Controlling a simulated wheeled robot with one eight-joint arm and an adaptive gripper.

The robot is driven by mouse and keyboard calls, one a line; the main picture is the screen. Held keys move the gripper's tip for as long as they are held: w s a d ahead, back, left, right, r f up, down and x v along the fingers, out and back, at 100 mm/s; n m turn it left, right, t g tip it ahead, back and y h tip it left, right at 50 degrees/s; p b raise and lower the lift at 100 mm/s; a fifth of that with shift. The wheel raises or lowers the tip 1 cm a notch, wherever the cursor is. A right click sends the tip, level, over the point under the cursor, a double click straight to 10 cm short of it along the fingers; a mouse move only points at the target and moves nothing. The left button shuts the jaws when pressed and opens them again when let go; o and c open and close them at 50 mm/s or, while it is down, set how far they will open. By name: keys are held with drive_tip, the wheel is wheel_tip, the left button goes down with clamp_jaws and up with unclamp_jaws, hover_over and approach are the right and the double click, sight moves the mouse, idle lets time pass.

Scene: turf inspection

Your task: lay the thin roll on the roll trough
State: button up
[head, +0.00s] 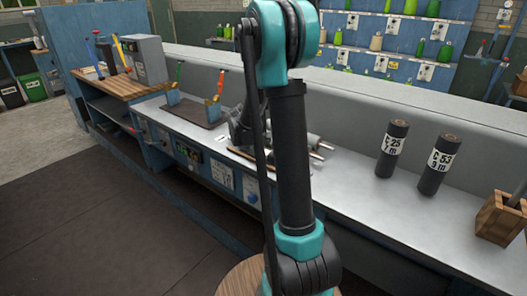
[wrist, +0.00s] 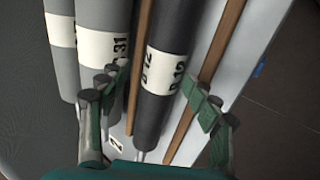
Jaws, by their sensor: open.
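A dark, thin roll (wrist: 170,55) with a white "D 12" band lies between two wooden strips (wrist: 217,45) in the wrist view; these look like the roll trough, though I cannot be certain. My gripper (wrist: 155,97) is open, with its green fingers on either side of the dark roll. I cannot tell whether they touch it. Thicker grey rolls (wrist: 100,18) with white bands, one reading "31", lie just to the left. In the head view my gripper (head: 238,130) is partly hidden by my arm, beside lying rolls with metal ends (head: 312,143).
Two dark rolls stand upright on the bench, marked "C 25" (head: 392,150) and "C 53" (head: 435,166). A wooden box (head: 500,218) is at the right end. A dark tray (head: 195,110) with upright tools lies to the left. A grey wall (head: 380,105) runs behind the bench.

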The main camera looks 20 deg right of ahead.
drive_tip(key=v, duration=1)
drive_tip(key=shift+r, duration=0.35)
drive_tip(key=shift+s+a, duration=0.1)
drive_tip(key=shift+s, duration=0.05)
drive_tip(key=s+a+f+m+y, duration=0.1)
drive_tip(key=s+f+m+y, duration=0.1)
drive_tip(key=s, duration=0.7)
drive_tip(key=s+a+f+m+y, duration=0.1)
drive_tip(key=s+a+f+m, duration=0.1)
drive_tip(key=s+f, duration=0.3)
drive_tip(key=s+a+f+m+y, duration=0.2)
drive_tip(key=s+f, duration=0.2)
drive_tip(key=s, duration=0.8)
drive_tip(key=shift+s+a+f+m+y, duration=0.15)
drive_tip(key=shift+s+a+m+y, duration=0.15)
drive_tip(key=shift+s+m, duration=0.1)
drive_tip(key=shift+d, duration=0.1)
drive_tip(key=shift+w+r, duration=0.1)
drive_tip(key=shift+r, duration=0.15)
